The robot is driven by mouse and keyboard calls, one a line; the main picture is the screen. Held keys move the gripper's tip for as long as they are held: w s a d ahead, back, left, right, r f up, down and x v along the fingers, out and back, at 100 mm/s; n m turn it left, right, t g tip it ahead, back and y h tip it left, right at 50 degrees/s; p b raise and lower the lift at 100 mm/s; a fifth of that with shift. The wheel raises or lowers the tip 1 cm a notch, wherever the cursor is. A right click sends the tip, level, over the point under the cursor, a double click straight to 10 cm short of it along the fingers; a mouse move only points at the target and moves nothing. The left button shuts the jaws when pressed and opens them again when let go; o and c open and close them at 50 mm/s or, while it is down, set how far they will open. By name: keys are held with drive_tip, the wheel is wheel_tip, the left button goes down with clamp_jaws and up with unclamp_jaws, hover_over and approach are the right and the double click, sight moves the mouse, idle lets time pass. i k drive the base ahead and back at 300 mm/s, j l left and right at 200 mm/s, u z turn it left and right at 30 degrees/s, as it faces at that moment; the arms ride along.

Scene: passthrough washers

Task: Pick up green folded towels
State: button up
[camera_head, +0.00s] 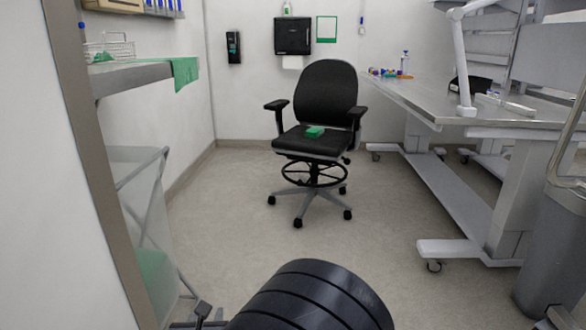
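A small green folded bundle (314,132), which looks like folded towels, lies on the seat of a black office chair (325,92). It sits near the middle of the seat, with nothing on top of it. Another green cloth (185,73) hangs over the end of a shelf on the left. My gripper is not in view, so I cannot see its fingers.
A steel shelf (130,78) with a wire basket (108,48) is on the left, above a translucent hamper (145,215) with green inside. A long bench (450,95) on wheeled legs and a grey bin (553,240) stand right. The floor (385,225) before the chair is clear.

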sight(315, 132)
drive_tip(key=i, duration=1.7)
drive_tip(key=i+j+z, duration=0.15)
drive_tip(key=i, duration=0.3)
drive_tip(key=i+z, duration=0.15)
drive_tip(key=i, duration=0.25)
drive_tip(key=i+j+z, duration=0.15)
drive_tip(key=i, duration=0.25)
drive_tip(key=i+j+z, duration=0.1)
drive_tip(key=i+j, duration=0.2)
drive_tip(key=i+j+z, duration=0.3)
drive_tip(key=i, duration=0.15)
drive_tip(key=i+j+z, duration=0.35)
drive_tip(key=i+j, duration=0.05)
drive_tip(key=i, duration=0.05)
